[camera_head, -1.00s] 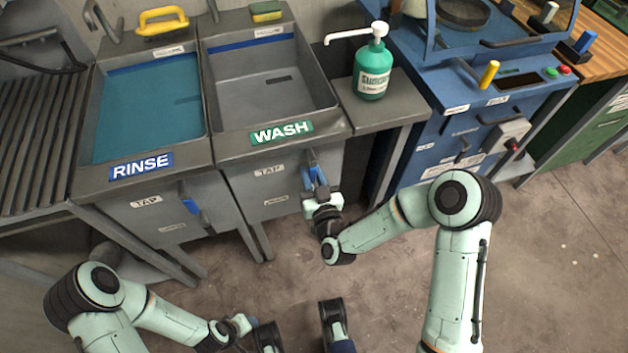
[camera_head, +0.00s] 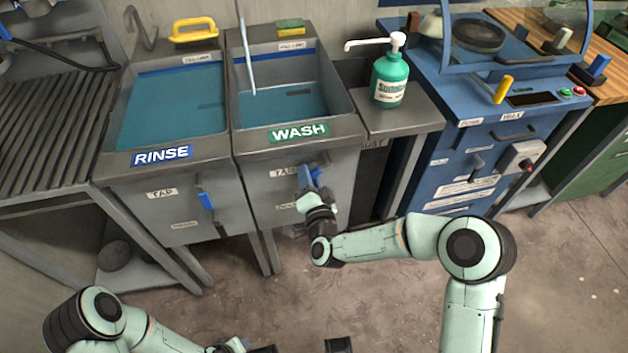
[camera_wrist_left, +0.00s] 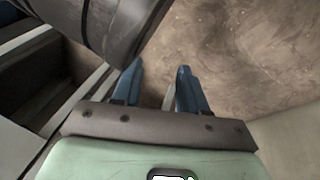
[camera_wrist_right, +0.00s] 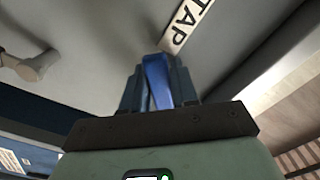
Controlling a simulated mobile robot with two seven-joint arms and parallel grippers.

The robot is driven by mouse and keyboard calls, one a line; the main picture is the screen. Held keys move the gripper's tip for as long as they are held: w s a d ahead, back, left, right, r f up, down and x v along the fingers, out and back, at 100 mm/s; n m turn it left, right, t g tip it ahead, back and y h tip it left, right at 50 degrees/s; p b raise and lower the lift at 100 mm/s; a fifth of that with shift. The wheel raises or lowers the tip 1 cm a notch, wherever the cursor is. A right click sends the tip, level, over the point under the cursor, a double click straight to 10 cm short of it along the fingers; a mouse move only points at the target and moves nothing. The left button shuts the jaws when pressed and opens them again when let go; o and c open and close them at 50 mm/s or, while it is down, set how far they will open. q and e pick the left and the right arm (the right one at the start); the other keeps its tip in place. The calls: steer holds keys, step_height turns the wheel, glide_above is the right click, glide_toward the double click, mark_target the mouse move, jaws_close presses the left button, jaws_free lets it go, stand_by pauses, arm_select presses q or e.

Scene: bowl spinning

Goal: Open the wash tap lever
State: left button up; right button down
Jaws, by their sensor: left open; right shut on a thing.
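The blue wash tap lever (camera_head: 306,176) is on the front panel of the wash sink (camera_head: 330,113), beside a TAP label. My right gripper (camera_head: 311,180) reaches it from the front. In the right wrist view the blue lever (camera_wrist_right: 157,80) sits between the fingers of my right gripper (camera_wrist_right: 158,88), which are shut on it. A stream of water (camera_head: 247,50) falls into the wash basin, and blue water (camera_head: 290,104) covers its bottom.
The rinse sink (camera_head: 120,165) on the left holds blue water and has its own blue lever (camera_head: 206,201). A green soap bottle (camera_head: 389,75) stands right of the wash sink. A yellow-handled tool (camera_head: 194,30) and a sponge (camera_head: 290,27) lie behind the basins. A blue machine (camera_head: 465,140) stands at right.

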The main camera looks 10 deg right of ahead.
mark_target(299, 157)
steer(key=r+m, duration=0.1)
steer(key=m, duration=0.1)
steer(key=a+m, duration=0.1)
steer(key=shift+a+r+m, duration=0.1)
steer(key=shift+r+m, duration=0.3)
arm_select(q)
steer(key=shift+s+a+f+g+b, duration=0.15)
steer(key=shift+s+f+g+b, duration=0.35)
steer(key=shift+s+f, duration=0.7)
arm_select(e)
steer(key=shift+a+r+m, duration=0.1)
steer(key=shift+r+m, duration=0.5)
steer(key=shift+m, duration=0.5)
steer(key=shift+a+r+m, duration=0.1)
steer(key=shift+r+m, duration=0.5)
steer(key=shift+m, duration=0.5)
steer(key=c, duration=1)
jaws_free()
steer(key=shift+r, duration=0.1)
steer(key=shift+o, duration=0.2)
arm_select(q)
steer(key=shift+r, duration=0.1)
arm_select(e)
steer(key=shift+s, duration=0.1)
